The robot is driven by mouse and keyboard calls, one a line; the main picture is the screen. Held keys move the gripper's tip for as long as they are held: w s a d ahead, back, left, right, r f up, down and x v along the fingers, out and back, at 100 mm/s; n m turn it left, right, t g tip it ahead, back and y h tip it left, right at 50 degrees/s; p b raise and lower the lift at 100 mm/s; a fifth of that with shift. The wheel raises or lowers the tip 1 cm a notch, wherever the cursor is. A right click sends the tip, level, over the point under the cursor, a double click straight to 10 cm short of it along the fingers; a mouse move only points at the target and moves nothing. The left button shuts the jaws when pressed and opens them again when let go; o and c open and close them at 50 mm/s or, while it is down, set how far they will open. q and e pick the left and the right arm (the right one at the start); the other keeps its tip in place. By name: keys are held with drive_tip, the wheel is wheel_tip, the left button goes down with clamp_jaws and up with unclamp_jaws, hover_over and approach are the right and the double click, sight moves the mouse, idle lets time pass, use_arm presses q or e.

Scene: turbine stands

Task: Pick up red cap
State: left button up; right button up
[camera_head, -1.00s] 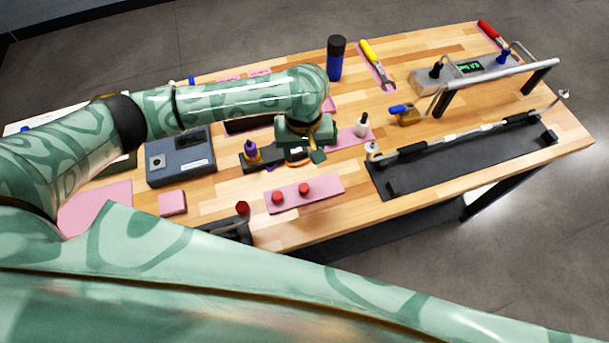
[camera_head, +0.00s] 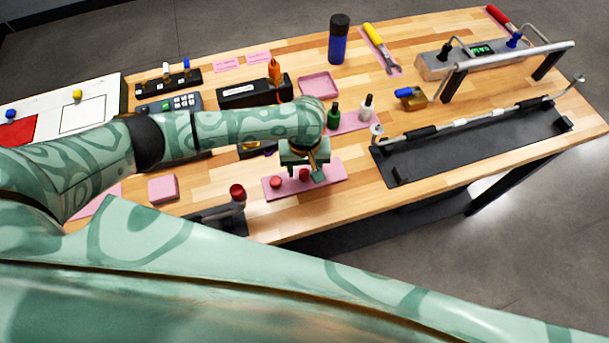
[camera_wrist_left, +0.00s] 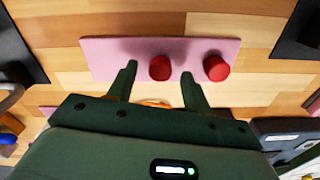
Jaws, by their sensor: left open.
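Two red caps stand side by side on a pink mat (camera_head: 335,179) near the table's front edge. The right cap (camera_head: 304,174) is close to my left gripper (camera_head: 313,173), which is above the mat and open. In the left wrist view this cap (camera_wrist_left: 160,68) appears between the two spread fingertips (camera_wrist_left: 158,74), with nothing gripped. The left cap (camera_head: 275,182) stands apart; in the wrist view it (camera_wrist_left: 216,67) lies to the right, outside the fingers. My right gripper is out of view.
A black stand with a red knob (camera_head: 237,192) is left of the mat. Green (camera_head: 333,113) and white (camera_head: 366,107) bottles stand behind the gripper. A black tray with a rod (camera_head: 480,155) lies to the right. A pink block (camera_head: 163,189) sits at left.

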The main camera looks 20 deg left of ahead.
use_arm(q)
wheel_tip(320, 180, down, 2)
drive_tip(key=shift+r, duration=0.1)
drive_tip(key=shift+c, duration=0.5)
clamp_jaws()
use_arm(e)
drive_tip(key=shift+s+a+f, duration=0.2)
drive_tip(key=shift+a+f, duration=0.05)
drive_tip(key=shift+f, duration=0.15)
use_arm(q)
drive_tip(key=shift+r, duration=0.15)
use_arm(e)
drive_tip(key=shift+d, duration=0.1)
